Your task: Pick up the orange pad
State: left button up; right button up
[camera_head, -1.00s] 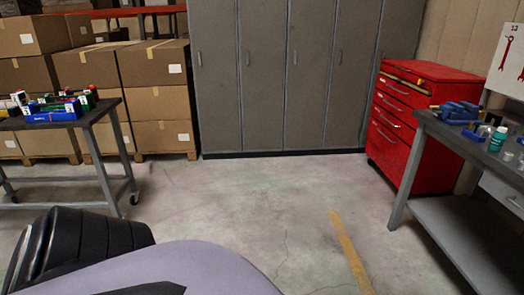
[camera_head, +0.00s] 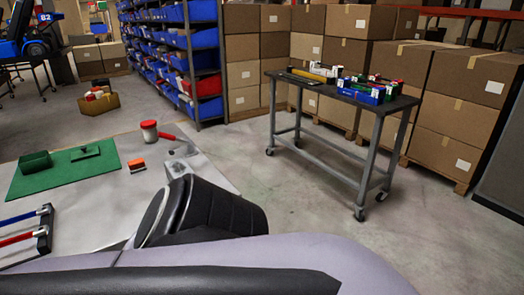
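A small orange pad (camera_head: 137,163) with a pale lower side lies on a light grey surface at the left of the head view. It is close to the right edge of a green mat (camera_head: 60,178), apart from it. A black and pale lilac part of my own body fills the bottom middle, to the right of the pad.
A green box (camera_head: 36,162) stands on the mat. Blue and red handled tools (camera_head: 22,228) lie at the left edge. A wheeled cart (camera_head: 340,178) with small goods stands at the right. Blue-bin shelving (camera_head: 178,50) is behind. The floor between is clear.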

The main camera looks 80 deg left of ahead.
aim_at(136, 165)
jog(key=u, duration=1.3)
